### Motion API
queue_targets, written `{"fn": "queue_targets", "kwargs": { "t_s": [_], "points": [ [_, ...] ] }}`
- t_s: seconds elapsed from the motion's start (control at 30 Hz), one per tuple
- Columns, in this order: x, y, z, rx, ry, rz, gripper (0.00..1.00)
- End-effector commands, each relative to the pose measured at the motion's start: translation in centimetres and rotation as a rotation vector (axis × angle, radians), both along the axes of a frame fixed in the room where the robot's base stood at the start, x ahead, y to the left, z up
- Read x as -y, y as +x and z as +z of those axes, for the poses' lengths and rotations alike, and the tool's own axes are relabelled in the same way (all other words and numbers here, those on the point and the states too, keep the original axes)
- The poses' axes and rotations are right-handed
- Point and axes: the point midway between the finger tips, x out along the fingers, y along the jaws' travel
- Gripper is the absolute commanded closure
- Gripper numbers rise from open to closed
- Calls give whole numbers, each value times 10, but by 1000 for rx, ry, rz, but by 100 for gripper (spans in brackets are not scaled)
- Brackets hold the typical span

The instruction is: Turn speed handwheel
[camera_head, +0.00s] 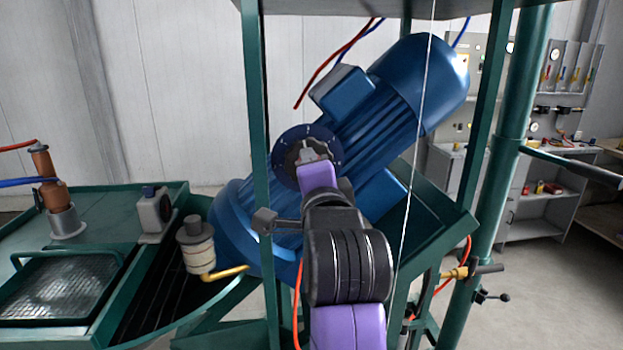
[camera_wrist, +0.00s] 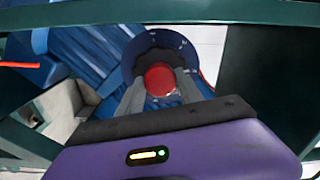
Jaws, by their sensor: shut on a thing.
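The speed handwheel shows in the wrist view as a red round knob (camera_wrist: 160,79) in front of a dark blue dial plate (camera_wrist: 196,55) with small white marks. In the head view the dial plate (camera_head: 288,178) sits on the side of the blue motor (camera_head: 375,125). My gripper (camera_wrist: 160,90) has its two grey fingers on either side of the red knob and is shut on it. In the head view my gripper (camera_head: 308,154) reaches the dial from the front, and my purple and black arm hides the lower part of the motor. The knob's red face is hidden there.
Green frame posts (camera_head: 258,130) stand close beside my arm, with a thin white cord (camera_head: 413,165) to its right. A green bench (camera_head: 165,195) with a mesh tray (camera_head: 62,285) is on the left. A grey cabinet with gauges (camera_head: 500,125) stands back right.

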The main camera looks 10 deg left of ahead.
Motion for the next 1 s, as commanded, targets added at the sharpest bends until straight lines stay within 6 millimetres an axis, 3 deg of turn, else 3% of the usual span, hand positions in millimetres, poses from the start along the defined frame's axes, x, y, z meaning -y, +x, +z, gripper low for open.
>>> {"fn": "queue_targets", "kwargs": {
  "t_s": [0.4,0.97,1.0],
  "points": [
    [1,0,-1,-54,182,-1,98],
    [2,0,-1,-62,206,-3,98],
    [2,0,-1,-62,206,-3,50]
  ]
}}
